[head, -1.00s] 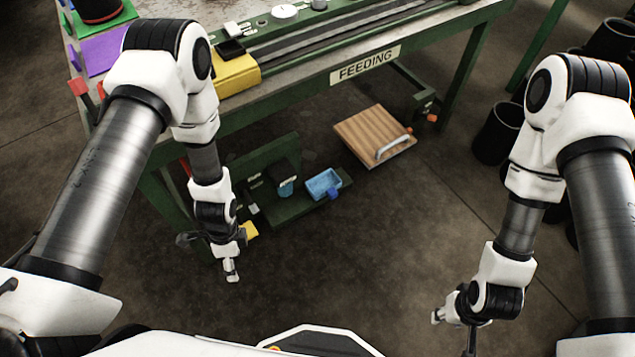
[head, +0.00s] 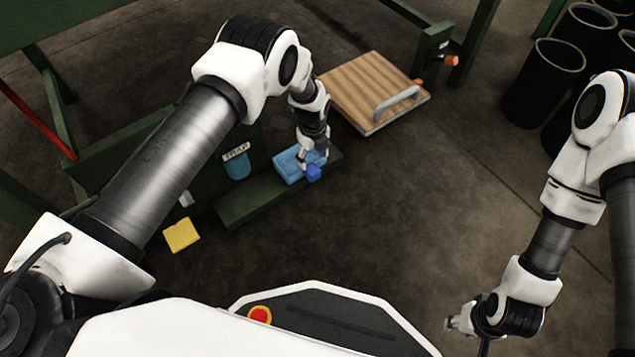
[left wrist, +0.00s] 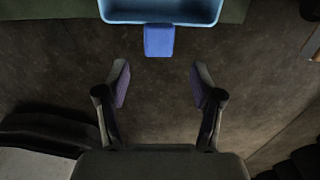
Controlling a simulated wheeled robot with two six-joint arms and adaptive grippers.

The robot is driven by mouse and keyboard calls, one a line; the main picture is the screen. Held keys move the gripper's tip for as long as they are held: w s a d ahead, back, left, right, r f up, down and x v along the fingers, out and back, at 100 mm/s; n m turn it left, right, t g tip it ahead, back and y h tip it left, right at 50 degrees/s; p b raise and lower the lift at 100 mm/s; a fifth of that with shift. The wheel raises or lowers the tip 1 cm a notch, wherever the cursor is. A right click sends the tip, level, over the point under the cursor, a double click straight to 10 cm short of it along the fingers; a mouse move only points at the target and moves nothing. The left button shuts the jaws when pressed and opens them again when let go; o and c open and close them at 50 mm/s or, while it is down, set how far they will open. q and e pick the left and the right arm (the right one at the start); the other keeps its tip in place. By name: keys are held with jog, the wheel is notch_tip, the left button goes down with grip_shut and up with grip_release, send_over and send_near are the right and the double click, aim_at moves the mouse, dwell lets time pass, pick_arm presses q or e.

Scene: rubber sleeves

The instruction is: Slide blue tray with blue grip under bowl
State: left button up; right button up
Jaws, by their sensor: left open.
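The light blue tray (head: 284,166) rests on a green ledge, and its darker blue grip (head: 313,174) sticks out at the front. My left gripper (head: 304,163) is over the tray's grip side and partly hides the tray. In the left wrist view the tray (left wrist: 160,19) is at the top edge with its blue grip (left wrist: 158,41) pointing toward my open, empty left gripper (left wrist: 160,82). The grip lies ahead of the fingertips, apart from them. A rounded blue bowl-like part (head: 237,169) hangs below a TRAP label. My right gripper (head: 450,323) is low at the right; its jaws are unclear.
A wooden board with a metal handle (head: 370,90) lies behind the tray. A yellow piece (head: 182,235) is left of the green ledge (head: 250,204). Black bins (head: 542,82) stand at the right. The floor right of the ledge is clear.

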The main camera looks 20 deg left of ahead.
aim_at(313, 171)
pick_arm(q)
notch_tip(313, 171, down, 8)
jog(key=b, duration=0.4)
jog(key=shift+r, duration=0.1)
